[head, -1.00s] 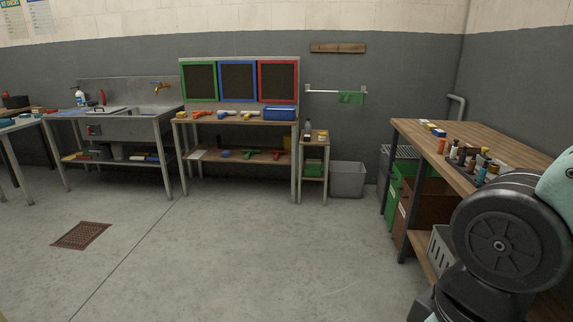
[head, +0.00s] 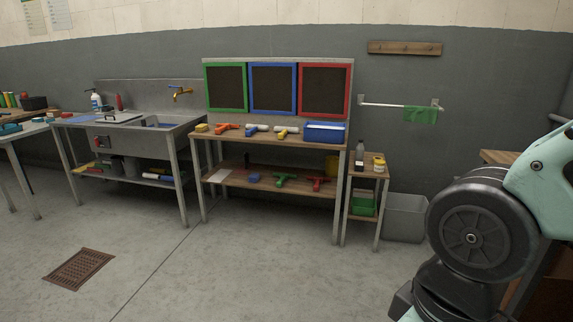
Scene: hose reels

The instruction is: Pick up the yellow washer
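A yellow-and-white T-shaped tool (head: 286,132) lies on the top of the wooden workbench (head: 240,139), left of a blue box (head: 325,132). It may be the yellow washer, but it is too small to be certain. Similar white-and-blue (head: 257,129) and orange (head: 227,129) tools lie to its left. A small yellow block (head: 201,128) sits at the bench's left end. My gripper is out of view; only part of my arm shows at the right.
Green (head: 284,180) and red (head: 319,183) tools lie on the bench's lower shelf. A small stand (head: 367,173) and grey bin (head: 405,218) are to its right, a sink (head: 155,130) to its left. The floor (head: 230,280) ahead is clear apart from a flat drain grate (head: 79,269).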

